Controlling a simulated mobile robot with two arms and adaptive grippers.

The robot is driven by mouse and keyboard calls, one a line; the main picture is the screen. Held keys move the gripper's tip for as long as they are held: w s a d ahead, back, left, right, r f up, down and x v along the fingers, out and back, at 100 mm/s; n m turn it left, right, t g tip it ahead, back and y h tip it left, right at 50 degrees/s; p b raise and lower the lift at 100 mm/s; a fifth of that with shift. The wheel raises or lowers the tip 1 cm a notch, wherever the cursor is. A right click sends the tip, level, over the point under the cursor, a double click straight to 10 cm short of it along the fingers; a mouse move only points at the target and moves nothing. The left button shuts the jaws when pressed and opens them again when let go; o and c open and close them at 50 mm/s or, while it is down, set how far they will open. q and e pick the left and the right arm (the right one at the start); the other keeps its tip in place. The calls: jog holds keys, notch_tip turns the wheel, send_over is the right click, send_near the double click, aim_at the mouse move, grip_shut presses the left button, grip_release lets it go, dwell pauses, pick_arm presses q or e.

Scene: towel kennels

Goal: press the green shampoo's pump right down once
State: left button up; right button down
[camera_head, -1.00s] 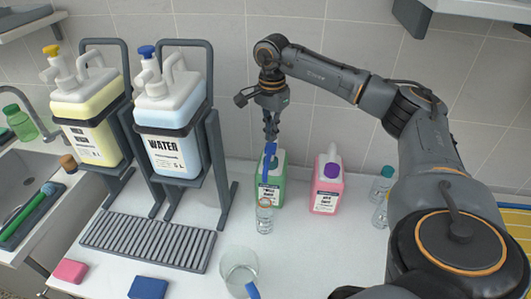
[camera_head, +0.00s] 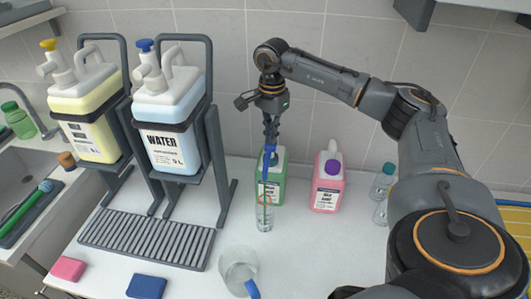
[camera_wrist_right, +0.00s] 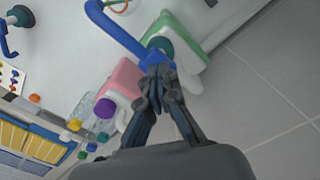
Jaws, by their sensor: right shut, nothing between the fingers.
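The green shampoo bottle (camera_head: 275,185) stands on the white counter against the tiled wall. Its blue pump (camera_head: 266,163) has a long nozzle bent toward the front. In the wrist view the blue pump (camera_wrist_right: 118,32) rises from the green bottle (camera_wrist_right: 185,38). My right gripper (camera_head: 270,143) points down, shut and empty, its tips at the top of the pump head and seeming to touch it. The wrist view shows the shut fingertips (camera_wrist_right: 160,70) at the pump head. My left gripper is not in view.
A pink bottle (camera_head: 327,190) with a purple cap stands to the right. Racks with a water canister (camera_head: 170,110) and a yellow canister (camera_head: 88,120) stand left, beside a slatted tray (camera_head: 150,240). Sponges lie at the front left.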

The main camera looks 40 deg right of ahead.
jog(key=shift+f+b, duration=0.8)
jog(key=shift+f, duration=0.65)
jog(key=shift+r+p, duration=2.05)
jog(key=shift+r, duration=0.55)
notch_tip(320, 180, up, 6)
jog(key=p, duration=0.4)
jog(key=shift+p, duration=0.4)
